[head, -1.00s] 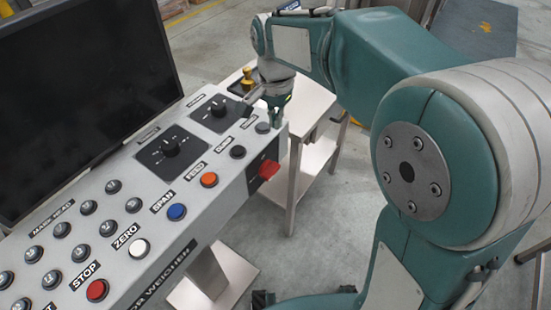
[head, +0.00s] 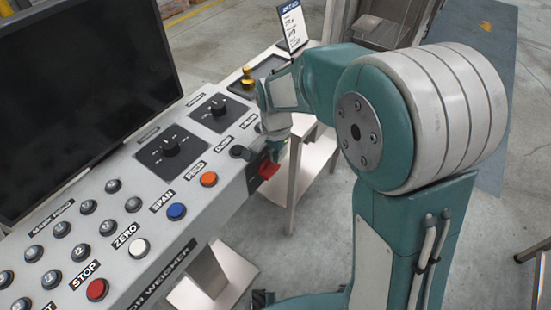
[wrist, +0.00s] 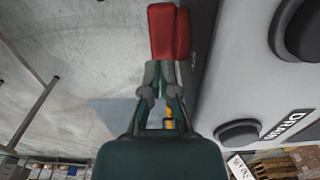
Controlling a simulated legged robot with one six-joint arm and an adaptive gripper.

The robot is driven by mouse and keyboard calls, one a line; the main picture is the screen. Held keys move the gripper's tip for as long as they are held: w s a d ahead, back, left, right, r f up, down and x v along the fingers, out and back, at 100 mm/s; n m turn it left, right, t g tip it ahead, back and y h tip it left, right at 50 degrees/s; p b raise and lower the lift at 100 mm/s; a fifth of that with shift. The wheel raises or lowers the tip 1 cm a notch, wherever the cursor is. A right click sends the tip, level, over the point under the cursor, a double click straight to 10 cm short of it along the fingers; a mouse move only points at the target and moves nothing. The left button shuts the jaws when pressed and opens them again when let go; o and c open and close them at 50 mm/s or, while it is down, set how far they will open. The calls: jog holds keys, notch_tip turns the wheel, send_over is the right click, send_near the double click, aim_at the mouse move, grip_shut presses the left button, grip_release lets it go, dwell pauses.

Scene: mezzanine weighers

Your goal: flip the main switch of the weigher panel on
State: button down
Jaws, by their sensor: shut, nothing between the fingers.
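The weigher panel (head: 128,270) is a grey sloped console at the left. Its main switch, a red lever (head: 268,170), sticks out from the front face near the right end. In the wrist view the red lever (wrist: 168,32) is at the top centre, beside the panel face. My gripper (head: 266,155) is at the lever, just above it in the head view. In the wrist view its fingertips (wrist: 165,66) are together and empty, at the lever's near end. I cannot tell whether they touch it. My gripper partly hides the switch's mounting in the head view.
A dark monitor (head: 85,90) stands behind the panel. Black knobs (head: 171,147) and several coloured buttons, such as an orange one (head: 209,179), sit on top. A small side table (head: 318,160) stands beyond the panel's right end. The floor in front is open.

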jog(key=shift+f, duration=0.8)
